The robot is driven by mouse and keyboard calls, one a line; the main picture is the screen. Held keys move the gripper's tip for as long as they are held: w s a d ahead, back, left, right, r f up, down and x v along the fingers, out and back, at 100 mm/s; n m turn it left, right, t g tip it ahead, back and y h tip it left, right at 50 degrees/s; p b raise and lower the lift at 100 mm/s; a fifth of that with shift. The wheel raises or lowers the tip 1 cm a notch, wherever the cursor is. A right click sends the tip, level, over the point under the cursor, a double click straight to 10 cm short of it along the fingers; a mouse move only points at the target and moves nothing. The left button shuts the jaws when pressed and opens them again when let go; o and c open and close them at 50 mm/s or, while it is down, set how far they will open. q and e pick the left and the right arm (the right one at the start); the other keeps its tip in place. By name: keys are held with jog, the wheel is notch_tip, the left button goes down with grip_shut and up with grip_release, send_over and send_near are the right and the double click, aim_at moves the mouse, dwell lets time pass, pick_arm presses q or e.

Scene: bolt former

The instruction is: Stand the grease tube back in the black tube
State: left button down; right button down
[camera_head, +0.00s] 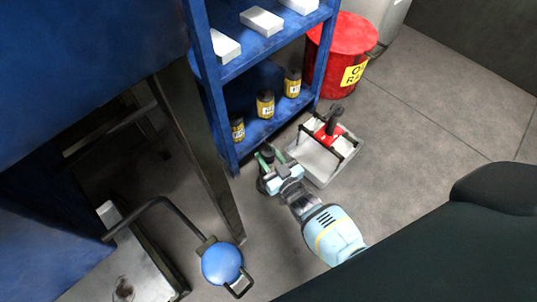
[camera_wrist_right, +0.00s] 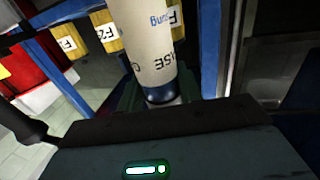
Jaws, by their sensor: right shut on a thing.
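The grease tube (camera_wrist_right: 155,45) is cream with dark lettering and a dark blue end in the right wrist view. My right gripper (camera_wrist_right: 160,98) is shut on it near that dark blue end. In the head view the right gripper (camera_head: 266,160) has green fingers and is beside the shelf foot and the tray; the tube shows there only as a small dark shape. A dark upright cylinder (camera_head: 335,115) stands at a red part in the tray; I cannot tell for sure that it is the black tube. The tube is apart from it. My left gripper is not in view.
A grey tray (camera_head: 318,162) with dark bars stands on the floor. A blue shelf (camera_head: 262,58) holds white boxes and several yellow jars (camera_head: 265,104). A red bin (camera_head: 340,45) stands behind. A blue round part (camera_head: 222,264) is low left. Floor to the right is clear.

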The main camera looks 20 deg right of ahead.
jog(key=c, duration=0.9)
grip_release()
jog(key=shift+o, duration=0.2)
jog(key=shift+s, duration=0.35)
jog(key=s+p, duration=0.1)
jog(key=s, duration=0.1)
jog(key=s+p, duration=0.1)
jog(key=s, duration=0.1)
jog(key=s+d+p, duration=0.1)
jog(key=s, duration=0.1)
jog(key=shift+s, duration=0.5)
jog(key=shift+r+p, duration=0.1)
jog(key=shift+p, duration=0.2)
